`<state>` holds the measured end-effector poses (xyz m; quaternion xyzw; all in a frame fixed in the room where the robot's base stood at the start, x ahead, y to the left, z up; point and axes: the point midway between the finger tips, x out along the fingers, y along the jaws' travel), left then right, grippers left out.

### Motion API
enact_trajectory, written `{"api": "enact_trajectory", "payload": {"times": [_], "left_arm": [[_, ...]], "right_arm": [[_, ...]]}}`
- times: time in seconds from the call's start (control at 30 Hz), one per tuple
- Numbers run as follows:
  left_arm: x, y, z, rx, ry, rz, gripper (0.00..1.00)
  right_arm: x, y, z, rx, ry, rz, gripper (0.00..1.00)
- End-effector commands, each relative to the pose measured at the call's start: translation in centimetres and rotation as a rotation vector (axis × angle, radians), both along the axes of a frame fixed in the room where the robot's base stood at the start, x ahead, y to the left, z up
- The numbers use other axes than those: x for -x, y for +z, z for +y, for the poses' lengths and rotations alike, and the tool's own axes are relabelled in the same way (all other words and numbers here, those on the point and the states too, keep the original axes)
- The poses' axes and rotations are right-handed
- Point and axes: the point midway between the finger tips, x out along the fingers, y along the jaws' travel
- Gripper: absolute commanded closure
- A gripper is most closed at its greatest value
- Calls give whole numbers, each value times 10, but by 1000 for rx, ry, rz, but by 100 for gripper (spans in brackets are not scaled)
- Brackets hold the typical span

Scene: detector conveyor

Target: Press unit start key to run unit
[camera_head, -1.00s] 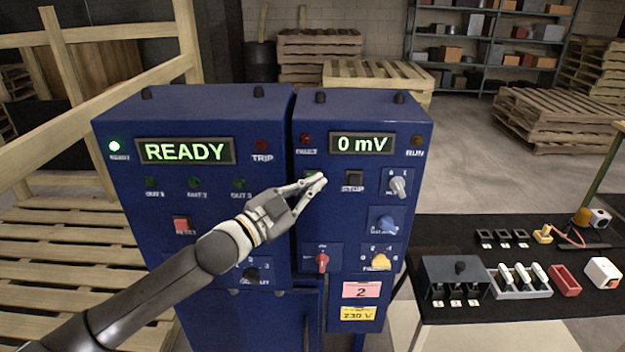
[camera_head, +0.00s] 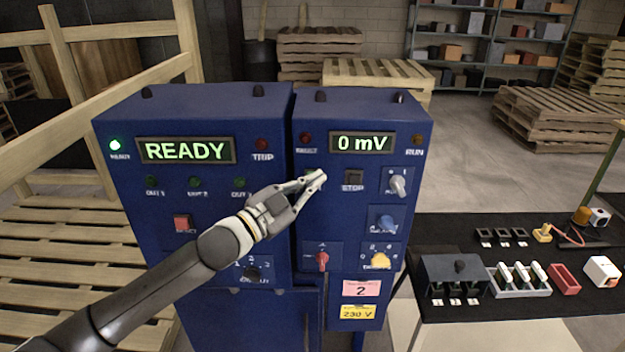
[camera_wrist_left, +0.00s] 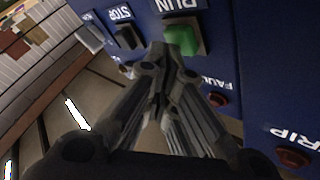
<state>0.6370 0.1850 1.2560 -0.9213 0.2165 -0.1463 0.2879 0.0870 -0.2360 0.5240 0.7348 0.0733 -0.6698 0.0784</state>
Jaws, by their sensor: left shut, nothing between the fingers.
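The green start key (camera_wrist_left: 181,40), with a RUN label beside it, shows in the left wrist view. In the head view it is mostly hidden behind my fingertips. It is on the right blue unit (camera_head: 340,220), whose display (camera_head: 361,144) reads 0 mV; its run lamp (camera_head: 418,140) looks dark. My left gripper (camera_head: 318,178) is shut and empty, its tips at the key's place on the panel. In the wrist view the fingertips (camera_wrist_left: 166,52) overlap the key's edge; I cannot tell whether they touch it. My right gripper is not in view.
The black stop key (camera_head: 353,179) is just right of my fingertips. Rotary knobs, including a red one (camera_head: 322,262), are lower on the panel. The left blue cabinet (camera_head: 130,200) shows READY and a lit green lamp. A black table (camera_head: 530,312) with small parts stands at right.

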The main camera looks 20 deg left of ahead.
Motion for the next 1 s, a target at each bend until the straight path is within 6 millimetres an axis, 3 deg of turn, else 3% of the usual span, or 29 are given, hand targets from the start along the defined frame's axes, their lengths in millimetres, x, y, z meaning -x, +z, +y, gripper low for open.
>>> {"api": "enact_trajectory", "payload": {"times": [0.6,1.0], "left_arm": [[-3,0,1,-1,1,1,100],[14,-1,-4,0,1,2,100]], "right_arm": [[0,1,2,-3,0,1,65],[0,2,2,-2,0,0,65]]}}
